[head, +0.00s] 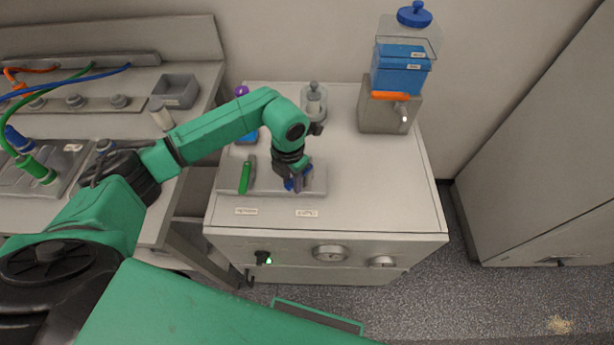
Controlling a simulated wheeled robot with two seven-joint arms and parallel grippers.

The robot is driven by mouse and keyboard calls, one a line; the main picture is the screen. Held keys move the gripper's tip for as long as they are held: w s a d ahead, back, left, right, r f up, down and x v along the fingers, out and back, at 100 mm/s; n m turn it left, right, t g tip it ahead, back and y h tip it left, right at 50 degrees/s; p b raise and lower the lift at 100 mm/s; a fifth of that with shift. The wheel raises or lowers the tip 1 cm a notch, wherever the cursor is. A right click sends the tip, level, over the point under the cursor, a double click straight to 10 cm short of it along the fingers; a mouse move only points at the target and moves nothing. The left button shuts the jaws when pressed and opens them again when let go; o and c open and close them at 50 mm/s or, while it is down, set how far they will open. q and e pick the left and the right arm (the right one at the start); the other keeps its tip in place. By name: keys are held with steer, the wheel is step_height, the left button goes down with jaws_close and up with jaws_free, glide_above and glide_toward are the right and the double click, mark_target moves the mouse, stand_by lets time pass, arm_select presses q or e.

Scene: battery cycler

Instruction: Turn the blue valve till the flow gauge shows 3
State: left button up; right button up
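My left gripper (298,183) points down at the right part of the grey plate on top of the white cabinet. A small blue part (289,185), which looks like the blue valve's handle, shows at its fingers. The gripper hides most of it, and I cannot tell whether the fingers grip it or only stand around it. Two round dials, one at the middle (330,253) and one further right (382,261), sit on the cabinet front. Their readings are too small to make out, and I cannot tell which is the flow gauge. My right gripper is not in view.
A green valve handle (246,174) stands left of the gripper on the same plate (268,188). A clear vessel (314,102) is behind my wrist. A blue tank (401,77) with an orange lever (390,96) stands back right. The cabinet top's right side is clear.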

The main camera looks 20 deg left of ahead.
arm_select(q)
steer(key=shift+r, duration=0.1)
step_height(320, 180, up, 8)
steer(key=p, duration=0.5)
stand_by(0.4)
